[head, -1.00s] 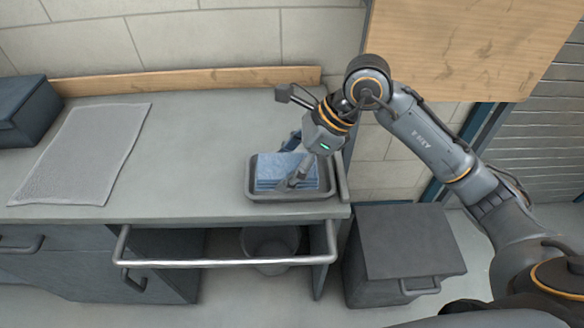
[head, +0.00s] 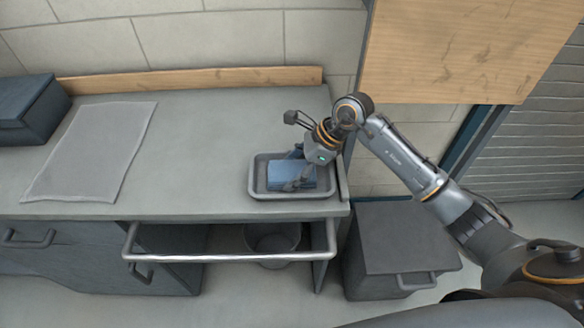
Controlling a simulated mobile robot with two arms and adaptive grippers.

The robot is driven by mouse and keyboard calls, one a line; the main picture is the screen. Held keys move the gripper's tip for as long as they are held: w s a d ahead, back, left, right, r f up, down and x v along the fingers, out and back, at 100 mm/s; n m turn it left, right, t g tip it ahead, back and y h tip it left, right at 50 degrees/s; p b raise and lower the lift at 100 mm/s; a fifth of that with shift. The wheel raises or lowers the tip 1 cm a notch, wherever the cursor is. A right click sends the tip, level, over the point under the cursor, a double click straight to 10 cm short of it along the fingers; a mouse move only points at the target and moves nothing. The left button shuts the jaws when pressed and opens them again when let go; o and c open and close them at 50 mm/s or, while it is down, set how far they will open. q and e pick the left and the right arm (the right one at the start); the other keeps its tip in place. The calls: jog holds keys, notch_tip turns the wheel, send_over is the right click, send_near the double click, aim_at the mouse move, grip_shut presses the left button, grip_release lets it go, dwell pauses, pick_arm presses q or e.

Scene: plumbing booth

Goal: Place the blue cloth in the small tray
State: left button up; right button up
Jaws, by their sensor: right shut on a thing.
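The blue cloth (head: 279,174) is a folded blue stack inside the small grey tray (head: 256,189), at the right end of the counter. My right gripper (head: 291,184) reaches down over the tray from the right and is shut on the cloth. Its fingers partly cover the cloth's front and right side. I cannot tell whether the cloth rests fully on the tray floor. My left gripper is not in view.
A grey mat (head: 92,150) lies on the left of the counter (head: 190,160), with a dark box (head: 32,108) at the far left. The counter between mat and tray is clear. A metal rail (head: 230,257) runs along the front, with a bucket (head: 272,243) below. A dark cabinet (head: 405,240) stands at right.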

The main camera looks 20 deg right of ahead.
jog(key=shift+f, duration=0.2)
jog(key=o, duration=0.8)
jog(key=shift+c, duration=0.2)
jog(key=shift+r, duration=0.15)
jog(key=shift+r, duration=0.25)
jog(key=b+v, duration=0.2)
jog(key=v, duration=0.9)
jog(key=shift+d+r, duration=0.25)
jog(key=shift+r, duration=0.05)
jog(key=shift+s, duration=0.1)
